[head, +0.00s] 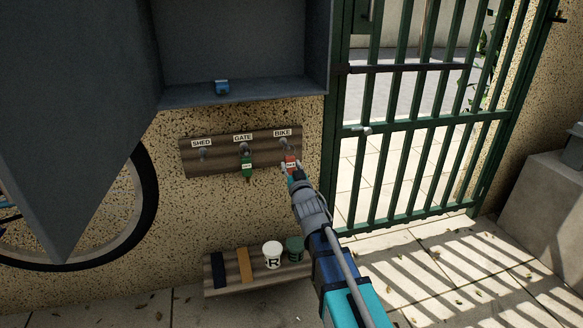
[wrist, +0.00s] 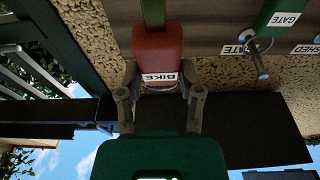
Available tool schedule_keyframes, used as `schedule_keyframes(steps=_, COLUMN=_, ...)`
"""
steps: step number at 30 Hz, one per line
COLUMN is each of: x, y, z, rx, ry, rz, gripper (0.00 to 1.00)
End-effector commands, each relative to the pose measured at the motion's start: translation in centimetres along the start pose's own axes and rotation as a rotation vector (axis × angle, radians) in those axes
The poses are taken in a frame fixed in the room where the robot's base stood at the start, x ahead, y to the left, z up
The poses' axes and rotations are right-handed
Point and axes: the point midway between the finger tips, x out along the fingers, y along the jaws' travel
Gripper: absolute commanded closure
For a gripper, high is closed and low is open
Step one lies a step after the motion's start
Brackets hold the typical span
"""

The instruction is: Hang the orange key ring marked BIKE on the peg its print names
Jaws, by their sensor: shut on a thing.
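The orange-red key ring tag marked BIKE (head: 291,161) is in my gripper (head: 290,169), just below the peg labelled BIKE (head: 284,144) on the wooden board (head: 222,157). In the wrist view the tag (wrist: 157,48) sits between the two fingertips of my gripper (wrist: 160,92), its BIKE print upside down. Part of a thin ring shows at the fingertips. The BIKE peg is hidden in the wrist view, and I cannot tell whether the ring touches it. A green tag (head: 247,165) hangs on the GATE peg (head: 244,149). The SHED peg (head: 203,153) is bare.
A grey open box (head: 240,94) with a blue object (head: 222,87) in it is above the board. A green barred gate (head: 400,124) stands to the right.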

Motion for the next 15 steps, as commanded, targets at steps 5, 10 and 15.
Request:
schedule_keyframes(steps=5, x=0.31, y=-0.01, z=0.07, rx=0.000, ry=0.000, rz=0.000, gripper=0.99)
schedule_keyframes(steps=10, x=0.61, y=-0.02, z=0.14, rx=0.000, ry=0.000, rz=0.000, gripper=0.99)
schedule_keyframes(steps=15, x=0.90, y=-0.02, z=0.21, rx=0.000, ry=0.000, rz=0.000, gripper=0.99)
